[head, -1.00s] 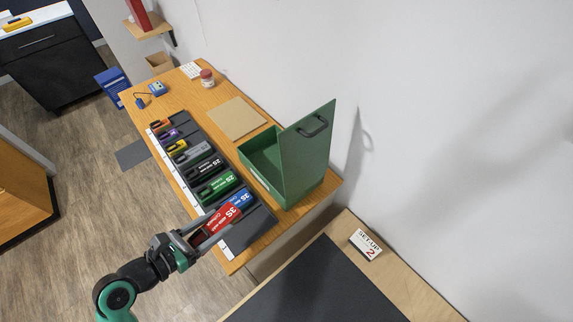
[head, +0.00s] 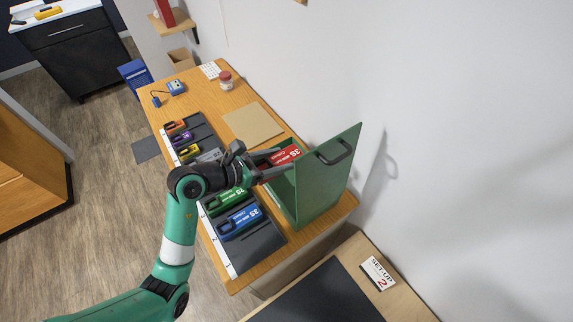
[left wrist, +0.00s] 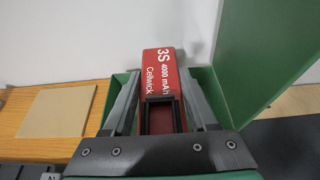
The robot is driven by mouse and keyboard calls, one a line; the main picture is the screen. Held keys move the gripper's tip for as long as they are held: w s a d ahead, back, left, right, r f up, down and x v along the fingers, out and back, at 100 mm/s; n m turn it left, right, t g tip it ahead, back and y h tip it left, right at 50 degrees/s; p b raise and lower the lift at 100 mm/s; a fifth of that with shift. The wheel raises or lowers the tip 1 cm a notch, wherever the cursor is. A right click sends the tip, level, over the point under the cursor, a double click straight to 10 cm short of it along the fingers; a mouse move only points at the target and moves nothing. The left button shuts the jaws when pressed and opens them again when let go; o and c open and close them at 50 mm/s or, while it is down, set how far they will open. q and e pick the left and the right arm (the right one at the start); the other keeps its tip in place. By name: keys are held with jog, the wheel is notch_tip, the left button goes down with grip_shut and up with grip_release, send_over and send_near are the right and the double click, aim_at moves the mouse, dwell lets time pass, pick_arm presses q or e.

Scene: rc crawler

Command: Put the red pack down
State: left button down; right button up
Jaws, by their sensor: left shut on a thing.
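The red pack (head: 285,155), marked 3S, is held in my left gripper (head: 279,164) at the green box (head: 314,208). In the left wrist view the red pack (left wrist: 163,88) lies between the two fingers (left wrist: 162,105), with the green box's walls (left wrist: 203,78) around and below it. It appears over the box's opening; I cannot tell whether it touches the box floor. The box's lid (head: 338,165) stands open on the right, with a dark handle. My right gripper is not in view.
A dark rack (head: 262,236) holds several packs, including a blue pack (head: 240,222) and a green pack (head: 228,199). A tan mat (head: 253,123) lies behind the box. A set-up card (head: 378,272) lies on a nearer surface.

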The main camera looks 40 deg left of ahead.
pick_arm(q)
jog(key=shift+w+a+f+b, duration=0.25)
jog(key=shift+w+a+f, duration=0.75)
jog(key=shift+f, duration=0.75)
jog(key=shift+w+a+f+b, duration=0.3)
jog(key=shift+w+a+f, duration=0.35)
jog(key=shift+w+f, duration=0.9)
jog(key=shift+w+a+f+b, duration=0.25)
jog(key=shift+w+a+f, duration=0.65)
jog(key=shift+f, duration=1)
jog(key=shift+d, duration=0.1)
jog(key=shift+f+b, duration=0.35)
jog(key=shift+f, duration=0.2)
jog(key=shift+f, duration=0.1)
jog(key=shift+c, duration=1)
grip_release()
